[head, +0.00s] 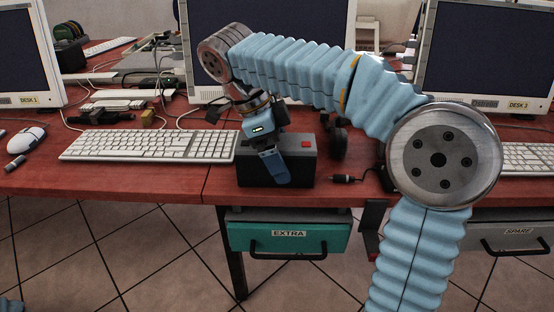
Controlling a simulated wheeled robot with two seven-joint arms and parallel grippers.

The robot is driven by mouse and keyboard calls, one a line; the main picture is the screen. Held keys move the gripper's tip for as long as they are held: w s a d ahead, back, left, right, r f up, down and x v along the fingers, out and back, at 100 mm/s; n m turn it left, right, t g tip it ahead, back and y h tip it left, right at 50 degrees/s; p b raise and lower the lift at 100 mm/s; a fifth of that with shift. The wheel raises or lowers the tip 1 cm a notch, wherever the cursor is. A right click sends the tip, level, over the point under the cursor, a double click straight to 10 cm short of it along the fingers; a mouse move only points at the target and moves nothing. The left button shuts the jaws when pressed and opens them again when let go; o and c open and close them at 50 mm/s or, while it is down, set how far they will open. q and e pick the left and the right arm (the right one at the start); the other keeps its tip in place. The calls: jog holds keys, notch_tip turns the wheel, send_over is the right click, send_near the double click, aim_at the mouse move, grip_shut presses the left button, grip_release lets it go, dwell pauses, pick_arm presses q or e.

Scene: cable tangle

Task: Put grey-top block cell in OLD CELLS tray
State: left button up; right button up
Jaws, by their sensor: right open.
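My right gripper (274,168) is open and hangs pointing down at the front edge of the red desk. Its blue finger shows in front of a black box (252,178) with a greyish top and a red square, and covers part of it. I cannot tell whether the finger touches the box. No grey-top block cell can be made out for certain; I cannot tell whether this box is it. No tray marked OLD CELLS shows. My left gripper is not in view.
A white keyboard (150,146) lies left of the box, with a mouse (27,138) further left. Cables and small devices clutter the desk behind. A teal EXTRA drawer (288,236) and a grey SPARE drawer (515,240) hang below the desk. My right arm hides much of the right side.

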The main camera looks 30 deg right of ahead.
jog(key=shift+f, duration=0.15)
grip_shut()
dwell(0.4)
